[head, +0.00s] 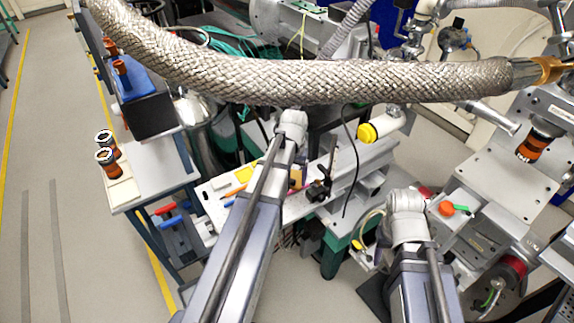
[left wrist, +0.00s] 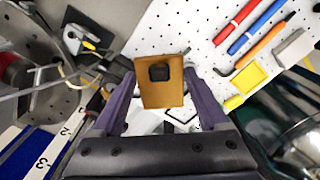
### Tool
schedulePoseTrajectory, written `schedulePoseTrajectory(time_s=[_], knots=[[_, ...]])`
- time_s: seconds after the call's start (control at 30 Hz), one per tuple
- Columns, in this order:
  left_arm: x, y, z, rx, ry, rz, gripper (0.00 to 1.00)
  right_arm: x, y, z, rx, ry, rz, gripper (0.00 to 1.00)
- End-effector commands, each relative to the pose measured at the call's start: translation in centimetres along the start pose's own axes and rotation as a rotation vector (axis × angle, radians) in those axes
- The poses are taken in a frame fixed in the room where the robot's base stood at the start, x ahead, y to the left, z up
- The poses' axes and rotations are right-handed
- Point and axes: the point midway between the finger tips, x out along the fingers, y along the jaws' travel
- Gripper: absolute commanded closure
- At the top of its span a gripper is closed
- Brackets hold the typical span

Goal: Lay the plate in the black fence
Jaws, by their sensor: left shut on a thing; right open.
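The plate (left wrist: 155,96) is a small brown-orange rectangle with a black knob on its face. My left gripper (left wrist: 160,78) is shut on it, with one purple finger at each side, over the white perforated board. Beyond the plate's lower right edge in the left wrist view, a black outline (left wrist: 183,114) on a pale surface shows in part; it looks like the black fence, and the plate and fingers hide the rest. My right gripper (head: 407,205) is empty at the lower right, away from the board.
On the white board lie a red pen (left wrist: 236,20), a blue pen (left wrist: 257,33), an orange pen (left wrist: 265,45), a black hex key (left wrist: 235,70) and a yellow square (left wrist: 248,77). A thick braided hose (head: 300,80) crosses above my arms. A side table (head: 155,170) stands left.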

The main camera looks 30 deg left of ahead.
Motion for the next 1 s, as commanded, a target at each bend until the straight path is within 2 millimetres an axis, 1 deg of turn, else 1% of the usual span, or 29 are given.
schedulePoseTrajectory(time_s=[0.03, 0.17, 0.7, 0.8, 0.9, 1.0], knots=[[0.0, -0.1, -0.9, -0.068, 0.0, 0.0, 1.0, 0.0, 0.0, 0.0, 0.0, 0.0, 0.0, 0.5], [-0.1, -0.6, -3.1, -0.339, 0.0, 0.0, 1.0, -0.1, 0.0, 0.0, 0.0, 0.0, 0.0, 0.5], [-0.2, -3.0, -12.6, -1.679, 0.0, 0.0, 1.0, -0.2, 0.0, 0.0, 0.0, 0.0, 0.0, 0.5], [-0.2, -3.5, -14.1, -1.902, 0.0, 0.0, 1.0, -0.2, 0.0, 0.0, 0.0, 0.0, 0.0, 0.5], [-0.3, -3.9, -15.3, -2.09, 0.0, 0.0, 1.0, -0.3, 0.0, 0.0, 0.0, 0.0, 0.0, 0.5], [-0.3, -4.2, -16.2, -2.236, 0.0, 0.0, 1.0, -0.3, 0.0, 0.0, 0.0, 0.0, 0.0, 0.5]])
